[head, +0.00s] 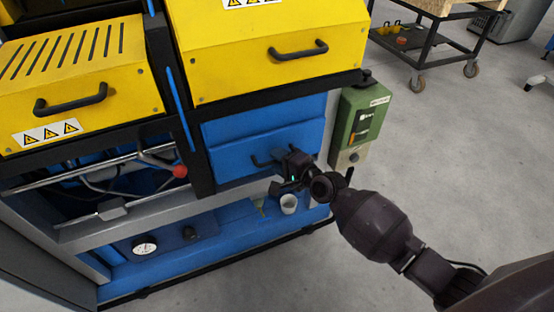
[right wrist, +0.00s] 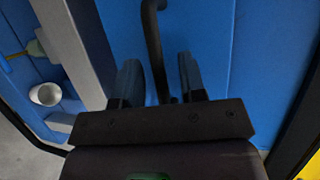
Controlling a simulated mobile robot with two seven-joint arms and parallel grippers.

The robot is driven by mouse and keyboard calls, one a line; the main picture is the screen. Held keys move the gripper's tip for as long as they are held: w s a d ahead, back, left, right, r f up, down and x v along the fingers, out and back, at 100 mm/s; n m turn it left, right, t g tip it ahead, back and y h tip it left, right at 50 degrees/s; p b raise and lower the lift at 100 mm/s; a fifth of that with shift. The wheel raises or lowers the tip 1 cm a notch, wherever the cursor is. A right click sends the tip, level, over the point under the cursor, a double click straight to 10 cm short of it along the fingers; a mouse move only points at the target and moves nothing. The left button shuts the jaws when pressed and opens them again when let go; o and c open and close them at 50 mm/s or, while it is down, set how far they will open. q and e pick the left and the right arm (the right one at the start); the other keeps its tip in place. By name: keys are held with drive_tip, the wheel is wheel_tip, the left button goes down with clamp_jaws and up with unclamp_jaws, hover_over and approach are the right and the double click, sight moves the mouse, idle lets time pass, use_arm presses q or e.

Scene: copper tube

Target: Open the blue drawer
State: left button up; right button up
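The blue drawer (head: 232,157) is in the machine's front, below the right yellow cover. Its black bar handle (head: 258,162) is partly hidden by my right gripper (head: 284,166) in the head view. In the right wrist view the handle (right wrist: 153,42) runs down between the two fingers of my right gripper (right wrist: 160,82). The fingers are apart, with blue showing between each finger and the handle, so the gripper is open around it. I cannot tell whether the drawer front (right wrist: 235,60) is fully flush. My left gripper is not in view.
A green control box (head: 356,118) stands just right of the drawer. A white cup (head: 289,204) sits on the blue ledge below. A red knob (head: 180,171) and metal rods are to the left. Yellow covers (head: 265,45) overhang above. The grey floor (head: 440,170) at right is clear.

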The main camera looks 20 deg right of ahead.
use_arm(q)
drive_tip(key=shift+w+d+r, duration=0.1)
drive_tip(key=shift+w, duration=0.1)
use_arm(e)
drive_tip(key=shift+w+a, duration=0.1)
drive_tip(key=shift+w, duration=0.15)
drive_tip(key=c, duration=0.6)
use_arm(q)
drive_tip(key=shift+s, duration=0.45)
use_arm(e)
clamp_jaws()
